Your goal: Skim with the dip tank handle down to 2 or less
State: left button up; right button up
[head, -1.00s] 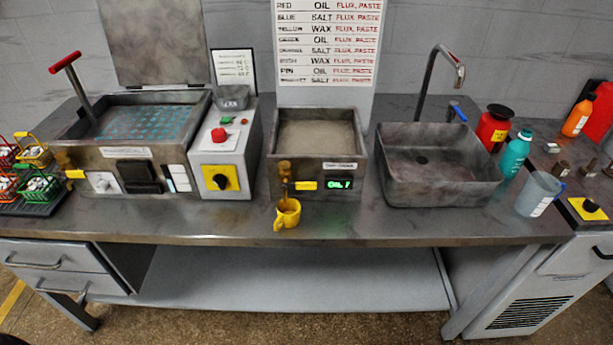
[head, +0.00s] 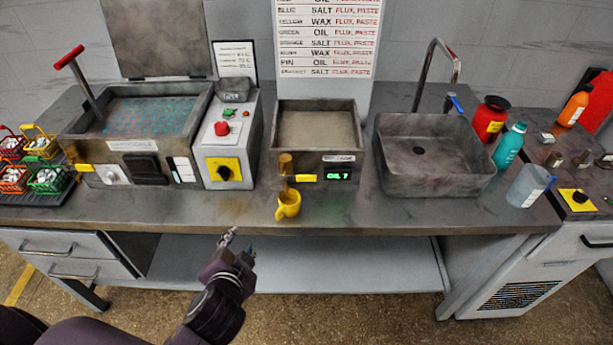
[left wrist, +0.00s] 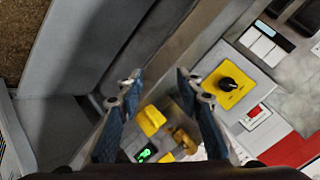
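The middle tank, a grey box with a pale surface inside, stands on the bench (head: 315,104). On its front are a brass tap (head: 286,163), a short yellow handle (head: 306,178) and a green display (head: 339,173) that appears to read OIL 7. A yellow mug (head: 288,205) stands below the tap. The left wrist view also shows the mug (left wrist: 152,120), tap (left wrist: 184,140) and yellow handle (left wrist: 167,158). My left gripper (head: 240,243) is in front of the bench edge, left of the mug and apart from it. Its fingers (left wrist: 157,77) are spread and empty. My right gripper is out of view.
A larger tank with a red-topped lever (head: 69,57) and a control box with a yellow switch plate (head: 224,170) stand left. A sink (head: 435,180) stands right, beside bottles and a clear jug (head: 528,186). The front bench strip is mostly clear.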

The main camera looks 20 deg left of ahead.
pick_arm(q)
jog(key=w+d+r+m+t, duration=0.2)
jog(key=w+r+m+t, duration=0.2)
jog(key=w+r+m, duration=0.15)
jog(key=m+t+h, duration=0.3)
jog(key=m+h, duration=0.3)
jog(key=m, duration=0.2)
send_near(306, 180)
jog(key=w, duration=0.4)
jog(key=shift+t, duration=0.3)
jog(key=w+p, duration=0.1)
jog(key=w, duration=0.1)
jog(key=w+d+p, duration=0.1)
jog(key=w, duration=0.2)
jog(key=shift+w+d+f+p, duration=0.1)
jog(key=shift+w+p, duration=0.2)
jog(key=shift+w, duration=0.4)
jog(key=shift+c, duration=0.5)
grip_shut()
